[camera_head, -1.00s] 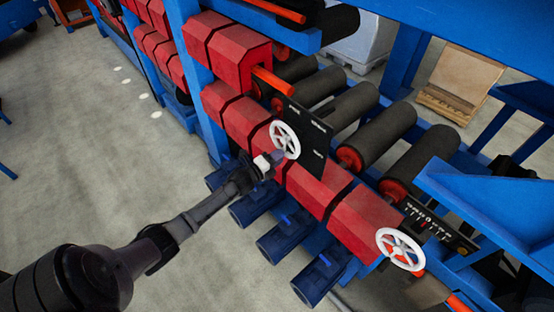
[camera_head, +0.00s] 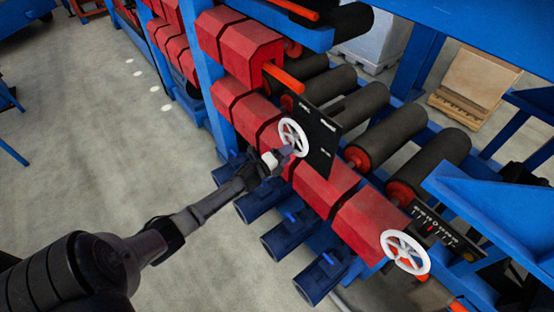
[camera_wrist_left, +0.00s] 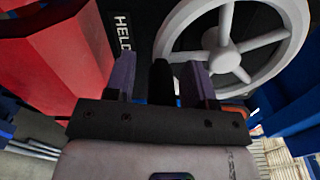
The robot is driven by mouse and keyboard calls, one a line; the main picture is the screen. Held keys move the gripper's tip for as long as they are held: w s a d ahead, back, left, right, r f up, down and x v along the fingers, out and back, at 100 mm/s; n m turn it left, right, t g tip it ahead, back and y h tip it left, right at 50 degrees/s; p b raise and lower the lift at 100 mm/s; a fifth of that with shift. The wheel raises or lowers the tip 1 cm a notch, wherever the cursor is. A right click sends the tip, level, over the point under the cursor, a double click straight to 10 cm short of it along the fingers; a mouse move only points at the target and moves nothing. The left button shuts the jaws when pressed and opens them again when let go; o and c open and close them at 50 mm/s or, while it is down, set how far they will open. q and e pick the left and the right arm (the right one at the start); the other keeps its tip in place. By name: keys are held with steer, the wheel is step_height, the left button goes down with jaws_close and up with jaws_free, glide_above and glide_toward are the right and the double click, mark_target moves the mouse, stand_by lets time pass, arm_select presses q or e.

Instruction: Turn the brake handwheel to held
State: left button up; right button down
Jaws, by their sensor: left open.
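The white spoked brake handwheel (camera_head: 304,143) stands in front of a black plate (camera_head: 322,141) on the red housings. In the left wrist view the handwheel (camera_wrist_left: 226,60) fills the upper right, and the plate (camera_wrist_left: 124,52) reads "HELD" beside it. My left gripper (camera_head: 286,152) is at the wheel's lower left edge. In the wrist view the left gripper (camera_wrist_left: 160,82) is open, its fingers apart. Its right finger overlaps the lower left rim; I cannot tell whether it touches. A dark upright piece shows between the fingers. My right gripper is not in view.
A second white handwheel (camera_head: 405,252) stands at the lower right by a black scale plate (camera_head: 436,228). Blue motors (camera_head: 288,240) stick out below the red housings. Dark rollers (camera_head: 390,135) lie behind. The grey floor (camera_head: 90,160) at left is open.

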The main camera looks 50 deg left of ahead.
arm_select(q)
steer(key=s, duration=1.3)
steer(key=shift+s+d+b, duration=0.15)
steer(key=shift+d+b, duration=0.1)
steer(key=shift+b, duration=0.05)
